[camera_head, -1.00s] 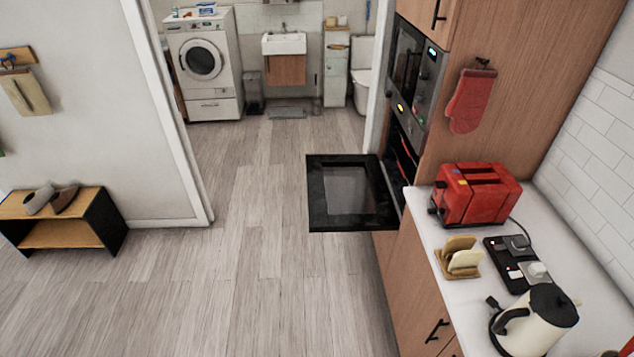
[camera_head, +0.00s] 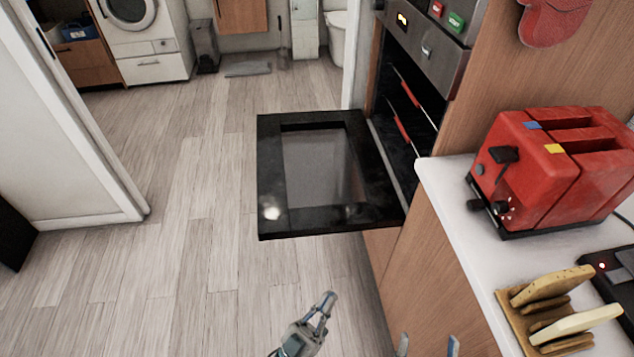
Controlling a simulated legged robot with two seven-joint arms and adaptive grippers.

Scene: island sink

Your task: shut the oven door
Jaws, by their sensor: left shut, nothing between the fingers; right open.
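The oven door (camera_head: 274,185) is a black frame with a dark glass pane. It hangs open, folded down flat, sticking out left from the oven (camera_head: 405,105) in the tall wooden cabinet. The oven's inside shows, with red-edged racks. My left gripper (camera_head: 325,302) is at the bottom middle, shut and empty, apart from the door and nearer to me than its front edge. My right gripper (camera_head: 428,345) shows only as two grey fingertips at the bottom edge, spread apart, in front of the lower cabinet. The rest of it is out of view.
A white counter (camera_head: 455,205) on the right carries a red toaster (camera_head: 545,170) and a toast rack (camera_head: 515,325) with bread. A wall with a white door frame (camera_head: 100,180) stands at left. The wooden floor (camera_head: 190,230) left of the door is clear.

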